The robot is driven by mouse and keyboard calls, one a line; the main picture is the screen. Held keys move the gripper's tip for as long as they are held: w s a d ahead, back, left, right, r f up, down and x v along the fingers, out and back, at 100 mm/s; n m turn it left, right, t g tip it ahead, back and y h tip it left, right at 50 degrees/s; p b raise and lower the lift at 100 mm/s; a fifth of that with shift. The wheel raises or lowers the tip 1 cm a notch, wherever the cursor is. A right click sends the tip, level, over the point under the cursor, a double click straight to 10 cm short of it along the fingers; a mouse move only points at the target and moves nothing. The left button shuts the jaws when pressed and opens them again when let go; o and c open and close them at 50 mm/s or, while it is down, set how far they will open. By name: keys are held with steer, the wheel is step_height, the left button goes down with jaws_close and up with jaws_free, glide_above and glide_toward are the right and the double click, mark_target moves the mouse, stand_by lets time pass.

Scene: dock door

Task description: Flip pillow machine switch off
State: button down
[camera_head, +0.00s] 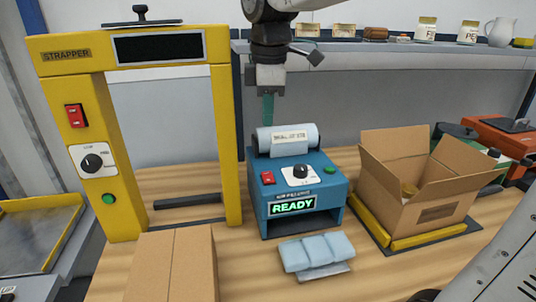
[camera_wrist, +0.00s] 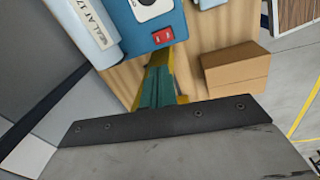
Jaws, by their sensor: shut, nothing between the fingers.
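The pillow machine (camera_head: 330,195) is a blue box on the wooden bench, with a film roll (camera_head: 287,139) on top and a lit READY display. Its small red switch (camera_head: 267,178) is at the left of the sloped top panel, beside a dial (camera_head: 301,174) and a green button. The switch's on or off position is too small to tell. My gripper (camera_head: 268,112) points down above the roll, with teal fingers shut and empty. In the wrist view my gripper (camera_wrist: 157,80) is below the red switch (camera_wrist: 162,36), apart from it.
The yellow strapper (camera_head: 225,130) stands left of the machine, with its own red switch. An open carton (camera_head: 432,210) stands at right on a yellow-edged scale. A closed carton (camera_head: 170,265) is at front left, and air pillows (camera_head: 317,252) lie before the machine.

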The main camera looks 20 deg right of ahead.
mark_target(266, 173)
steer(key=shift+w+d+r+n, duration=0.15)
steer(key=shift+d+n, duration=0.05)
steer(key=shift+n, duration=0.7)
steer(key=f, duration=0.4)
steer(key=w+f, duration=0.1)
steer(key=f, duration=0.9)
steer(key=shift+w+d, duration=0.1)
steer(key=shift+w, duration=0.2)
